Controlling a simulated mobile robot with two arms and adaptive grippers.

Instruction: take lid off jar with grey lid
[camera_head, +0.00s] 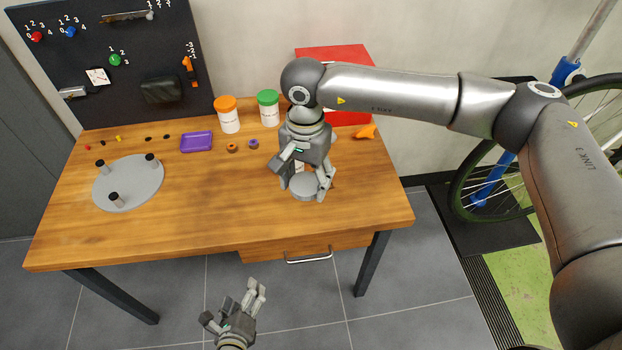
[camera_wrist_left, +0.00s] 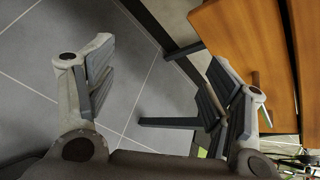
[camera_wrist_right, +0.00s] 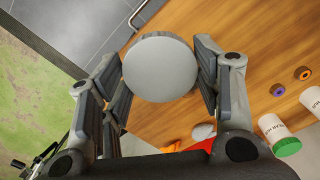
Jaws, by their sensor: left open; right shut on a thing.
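My right gripper (camera_head: 306,180) points down over the right front part of the table and is shut on a round grey lid (camera_head: 308,190). In the right wrist view the lid (camera_wrist_right: 160,67) sits flat between the fingers, its top toward the camera.
Jars with an orange lid (camera_head: 226,103) and a green lid (camera_head: 268,96) stand at the back. A purple tray (camera_head: 197,142), small rings (camera_head: 232,147), and a grey round plate with pegs (camera_head: 133,185) lie left. A red box (camera_head: 345,116) stands behind my right arm.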

